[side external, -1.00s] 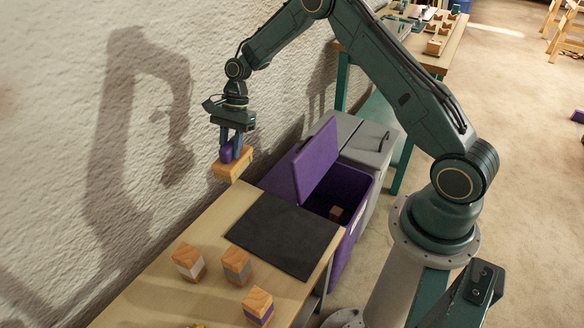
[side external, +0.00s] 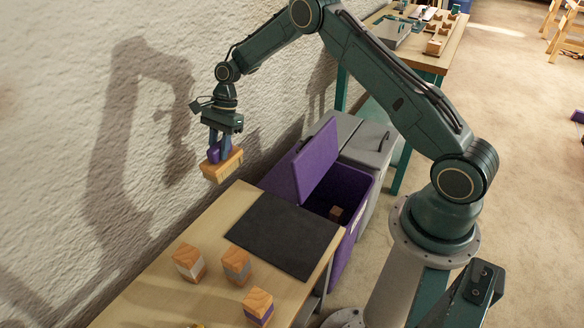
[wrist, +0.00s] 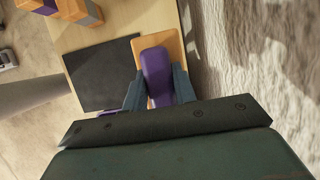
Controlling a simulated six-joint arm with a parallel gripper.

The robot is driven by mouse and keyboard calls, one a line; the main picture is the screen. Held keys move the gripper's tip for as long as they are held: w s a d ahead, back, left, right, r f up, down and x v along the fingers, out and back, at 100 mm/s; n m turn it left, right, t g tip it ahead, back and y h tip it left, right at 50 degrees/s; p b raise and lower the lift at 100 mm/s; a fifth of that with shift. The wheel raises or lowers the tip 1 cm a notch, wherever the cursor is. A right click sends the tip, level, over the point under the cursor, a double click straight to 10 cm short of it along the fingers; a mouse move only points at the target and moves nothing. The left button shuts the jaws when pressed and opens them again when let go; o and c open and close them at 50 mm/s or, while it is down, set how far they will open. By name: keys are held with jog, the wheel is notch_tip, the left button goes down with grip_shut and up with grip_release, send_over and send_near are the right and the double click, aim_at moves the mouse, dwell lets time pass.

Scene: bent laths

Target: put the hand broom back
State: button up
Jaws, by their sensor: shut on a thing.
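The hand broom (side external: 223,163) has a light wooden block with pale bristles and a purple handle. My gripper (side external: 219,148) is shut on the purple handle and holds the broom in the air near the wall, above the far left edge of the workbench. In the wrist view the purple handle of the hand broom (wrist: 156,72) lies between the fingers of my gripper (wrist: 158,92), with the wooden block behind it. No resting place for the broom can be made out.
A black mat (side external: 284,235) lies on the workbench (side external: 215,216). Several striped wooden blocks (side external: 237,264) stand on the near part. Beyond the bench are an open purple bin (side external: 349,190) with a block inside, its raised lid (side external: 316,162), and a grey bin (side external: 369,145). The rough wall (side external: 60,150) is close on the left.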

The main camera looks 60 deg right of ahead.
aim_at(232, 151)
notch_tip(232, 151, down, 16)
jog(key=shift+r, duration=0.2)
dwell(0.7)
jog(key=shift+f, duration=0.15)
jog(key=o, duration=1)
jog(key=shift+o, duration=0.2)
jog(key=v, duration=1.2)
